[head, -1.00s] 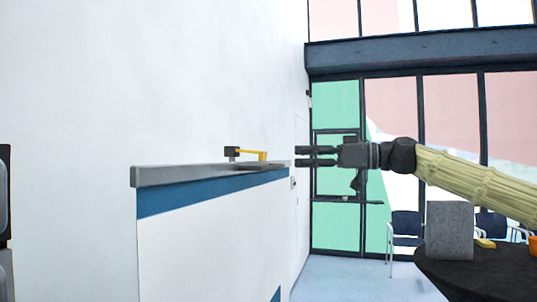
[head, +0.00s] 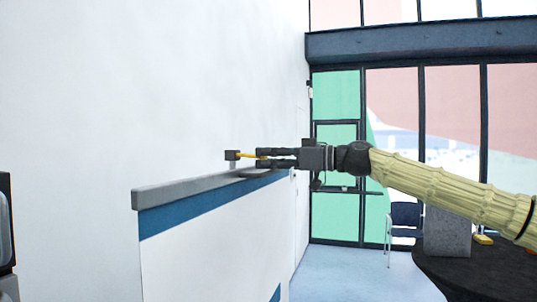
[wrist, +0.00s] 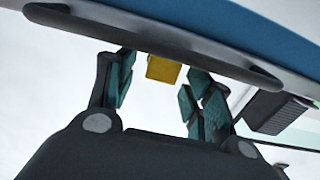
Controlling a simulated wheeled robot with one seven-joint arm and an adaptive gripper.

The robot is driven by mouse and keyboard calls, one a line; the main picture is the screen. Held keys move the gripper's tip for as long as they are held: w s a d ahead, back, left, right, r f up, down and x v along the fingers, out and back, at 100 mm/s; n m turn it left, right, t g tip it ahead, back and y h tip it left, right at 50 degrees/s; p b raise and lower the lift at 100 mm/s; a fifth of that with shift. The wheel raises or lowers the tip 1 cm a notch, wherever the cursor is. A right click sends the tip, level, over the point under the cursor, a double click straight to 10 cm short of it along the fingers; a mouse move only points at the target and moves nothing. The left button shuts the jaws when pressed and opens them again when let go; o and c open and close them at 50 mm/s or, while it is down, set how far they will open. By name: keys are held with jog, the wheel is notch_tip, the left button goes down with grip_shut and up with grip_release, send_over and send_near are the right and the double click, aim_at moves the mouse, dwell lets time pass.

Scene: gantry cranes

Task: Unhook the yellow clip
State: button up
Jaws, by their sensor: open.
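The yellow clip (head: 246,155) is a thin bar beside a small dark block (head: 232,155), above a wall ledge. Its right part is hidden by my gripper (head: 259,158), whose fingers point left at it. In the wrist view the clip's yellow end (wrist: 162,69) shows between the two fingers of my gripper (wrist: 160,80), nearer the left finger. White gaps show on both sides of the clip, so the fingers look open and not closed on it. Whether the clip is still hooked on anything is hidden.
A grey ledge (head: 185,192) with a blue band runs along the white wall under the clip. A dark flat oval piece (head: 257,172) lies just below my fingers. A round black table (head: 470,268) with a grey block (head: 447,232) stands at right. Open floor lies between.

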grip_shut()
jog(key=shift+r, duration=0.1)
